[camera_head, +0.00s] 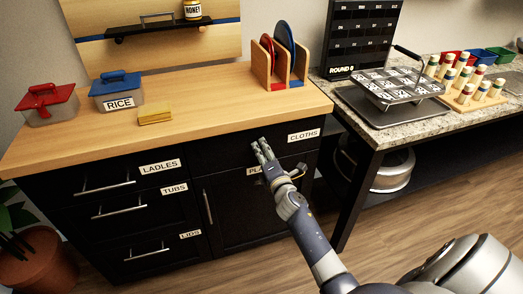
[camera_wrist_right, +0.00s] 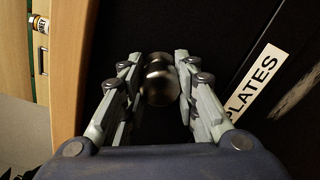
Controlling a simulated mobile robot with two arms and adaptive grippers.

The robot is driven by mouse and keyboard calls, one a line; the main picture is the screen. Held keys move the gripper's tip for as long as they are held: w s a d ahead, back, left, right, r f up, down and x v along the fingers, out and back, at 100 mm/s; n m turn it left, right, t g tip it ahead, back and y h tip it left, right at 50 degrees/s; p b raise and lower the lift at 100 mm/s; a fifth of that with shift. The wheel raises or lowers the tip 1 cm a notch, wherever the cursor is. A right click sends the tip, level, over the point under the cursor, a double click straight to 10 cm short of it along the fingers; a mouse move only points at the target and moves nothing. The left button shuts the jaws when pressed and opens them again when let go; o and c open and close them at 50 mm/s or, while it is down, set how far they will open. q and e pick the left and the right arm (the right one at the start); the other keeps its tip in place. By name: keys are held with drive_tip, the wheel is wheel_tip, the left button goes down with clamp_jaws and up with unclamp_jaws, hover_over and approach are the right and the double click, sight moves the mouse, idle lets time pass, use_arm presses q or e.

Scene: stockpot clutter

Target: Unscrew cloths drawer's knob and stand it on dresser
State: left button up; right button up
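The cloths drawer (camera_head: 287,149) is the black top-right drawer front of the dresser, with a white CLOTHS label (camera_head: 303,135). It looks closed. Its round metal knob (camera_wrist_right: 160,82) shows in the right wrist view, between my right gripper's fingertips. In the head view my gripper and arm hide the knob. My right gripper (camera_head: 262,150) points at the drawer front, and its fingers (camera_wrist_right: 160,68) sit against both sides of the knob with no clear gap. The dresser's wooden top (camera_head: 215,105) is just above. My left gripper is out of view.
A red-lidded box (camera_head: 48,104), a blue-lidded RICE box (camera_head: 118,92), a yellow block (camera_head: 155,113) and a wooden rack (camera_head: 282,62) with discs stand on the dresser top. Its front middle and right are clear. A granite counter (camera_head: 405,122) stands at right.

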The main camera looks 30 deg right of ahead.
drive_tip(key=o, duration=0.5)
drive_tip(key=shift+c, duration=0.2)
